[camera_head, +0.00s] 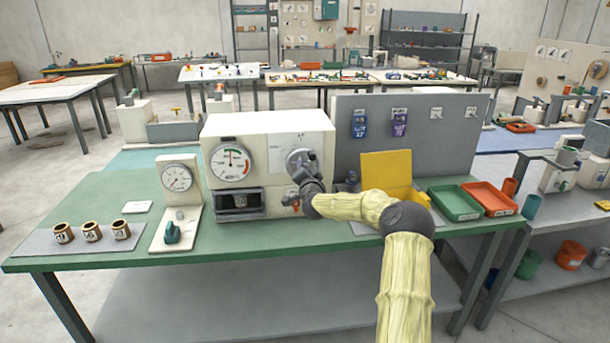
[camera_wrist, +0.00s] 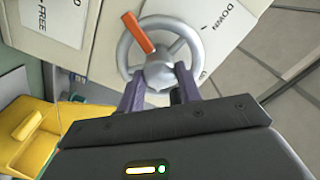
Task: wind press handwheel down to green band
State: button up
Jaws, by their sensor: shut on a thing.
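The press (camera_head: 270,130) is a cream box on the green table. Its grey handwheel (camera_head: 299,158) is on the right of the front face. In the wrist view the handwheel (camera_wrist: 128,50) has a ring rim, a round hub and an orange marker (camera_wrist: 138,32) at upper left. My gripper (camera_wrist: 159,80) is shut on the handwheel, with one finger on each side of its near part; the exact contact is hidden. In the head view my gripper (camera_head: 304,172) covers the wheel's lower part. The press dial (camera_head: 231,161) has green and red bands on its right; its needle points roughly upward.
A yellow bin (camera_head: 387,170) stands close right of the press, with green (camera_head: 453,203) and orange (camera_head: 489,198) trays beyond. A smaller gauge stand (camera_head: 178,178) and several small cups (camera_head: 92,231) are at left. A grey panel (camera_head: 415,135) stands behind the bin.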

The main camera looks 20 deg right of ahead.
jog(key=o, duration=1)
jog(key=shift+s, duration=0.1)
jog(key=b+v, duration=0.3)
jog(key=v, duration=1.4)
jog(key=shift+s+r+b, duration=0.1)
jog(key=shift+b, duration=0.3)
